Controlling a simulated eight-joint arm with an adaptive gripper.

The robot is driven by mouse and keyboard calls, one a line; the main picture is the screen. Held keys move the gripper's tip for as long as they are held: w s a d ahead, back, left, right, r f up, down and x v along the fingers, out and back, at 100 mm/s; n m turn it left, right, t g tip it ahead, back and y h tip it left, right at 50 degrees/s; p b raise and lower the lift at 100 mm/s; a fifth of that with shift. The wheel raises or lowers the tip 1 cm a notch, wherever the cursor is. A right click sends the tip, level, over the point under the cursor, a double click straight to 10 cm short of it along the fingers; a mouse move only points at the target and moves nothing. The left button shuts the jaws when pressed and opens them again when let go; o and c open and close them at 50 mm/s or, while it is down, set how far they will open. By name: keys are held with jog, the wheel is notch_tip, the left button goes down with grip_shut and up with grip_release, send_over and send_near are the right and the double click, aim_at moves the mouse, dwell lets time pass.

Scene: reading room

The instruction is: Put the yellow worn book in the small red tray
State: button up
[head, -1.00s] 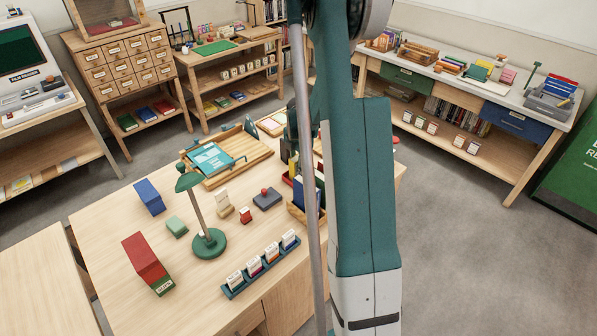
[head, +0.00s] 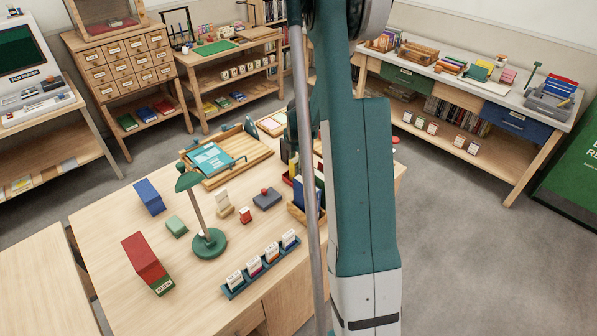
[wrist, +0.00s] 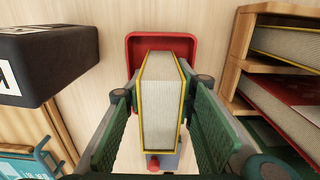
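In the wrist view, the yellow book (wrist: 162,105) stands between the two fingers of my gripper (wrist: 160,75), with its pale page edges toward the camera and yellow cover edges on both sides. The fingertips appear to press on its two sides. The small red tray (wrist: 160,38) shows behind and beneath the book, its far rim and corners visible. The book covers much of the tray, and I cannot tell whether its lower end touches the tray floor. In the head view, my arm hides the gripper and the book.
A wooden rack with books (wrist: 285,85) stands close on the right in the wrist view. A dark block (wrist: 50,65) is at the left. A grey-blue box with a red knob (head: 267,198), a green lamp (head: 208,242) and a card holder (head: 262,264) stand on the table.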

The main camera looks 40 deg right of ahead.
jog(key=shift+r, duration=0.15)
jog(key=shift+r+p, duration=0.6)
jog(key=shift+r, duration=5.35)
jog(key=shift+a, duration=0.1)
